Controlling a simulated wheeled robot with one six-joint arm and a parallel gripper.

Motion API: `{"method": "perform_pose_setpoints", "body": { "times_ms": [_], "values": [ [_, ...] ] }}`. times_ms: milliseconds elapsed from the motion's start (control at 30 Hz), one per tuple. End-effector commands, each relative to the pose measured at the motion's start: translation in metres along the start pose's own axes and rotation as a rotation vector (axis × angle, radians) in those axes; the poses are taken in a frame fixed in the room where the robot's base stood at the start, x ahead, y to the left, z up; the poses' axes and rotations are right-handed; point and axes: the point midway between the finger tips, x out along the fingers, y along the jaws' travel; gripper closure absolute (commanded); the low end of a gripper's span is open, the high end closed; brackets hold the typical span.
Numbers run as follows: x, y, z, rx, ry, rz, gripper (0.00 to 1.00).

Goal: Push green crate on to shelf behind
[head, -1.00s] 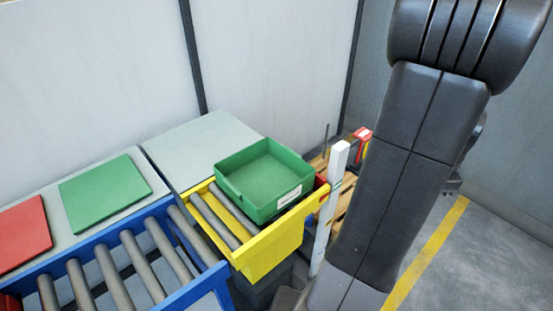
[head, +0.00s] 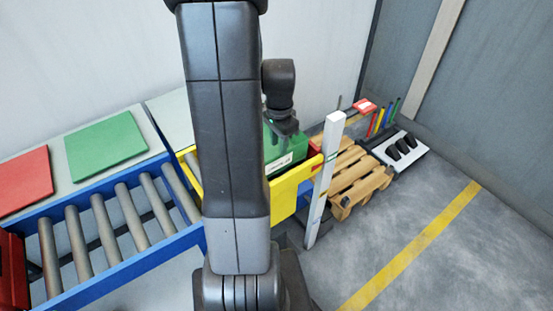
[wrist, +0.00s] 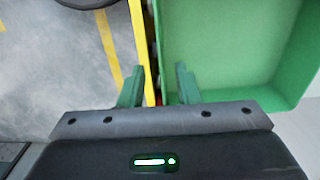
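The green crate (head: 286,155) sits on the yellow-framed roller section (head: 283,196), mostly hidden behind my arm in the head view. In the wrist view the crate (wrist: 225,45) fills the upper right, and its inside looks empty. My gripper (wrist: 157,84) is open, with its two green fingers apart. In that view the fingers appear on either side of the crate's near wall and the yellow rail; I cannot tell whether they touch. In the head view my gripper (head: 284,136) is at the crate. A pale grey shelf top (head: 172,117) lies behind the rollers, partly hidden.
A white post (head: 324,180) stands close to the right of the yellow frame. Wooden pallets (head: 358,178) lie beyond it. A blue roller conveyor (head: 125,250) is at left, with green (head: 105,145) and red (head: 24,180) panels behind it. Open floor (head: 460,260) lies right.

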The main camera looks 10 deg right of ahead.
Motion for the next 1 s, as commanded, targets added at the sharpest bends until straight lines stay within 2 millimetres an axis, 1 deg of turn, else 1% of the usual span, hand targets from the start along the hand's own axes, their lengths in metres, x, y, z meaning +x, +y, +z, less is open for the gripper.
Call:
{"method": "perform_pose_setpoints", "body": {
  "times_ms": [33,200,300,400,600,867,900,967,1000],
  "values": [
    [0.012,0.001,0.000,0.000,-0.003,0.004,0.70],
    [0.044,0.001,0.000,0.000,-0.003,0.004,0.70],
    [0.059,0.001,0.000,0.000,-0.002,0.003,0.70],
    [0.070,0.000,0.000,0.000,-0.001,0.002,0.70],
    [0.081,0.000,0.000,0.000,0.000,0.000,0.70],
    [0.082,0.000,0.000,0.000,0.000,-0.001,0.70],
    [0.082,0.000,0.000,0.000,0.000,-0.001,0.72],
    [0.082,0.000,0.000,0.000,0.000,-0.001,0.84],
    [0.082,0.000,0.000,0.000,0.000,-0.001,0.92]
  ]
}}
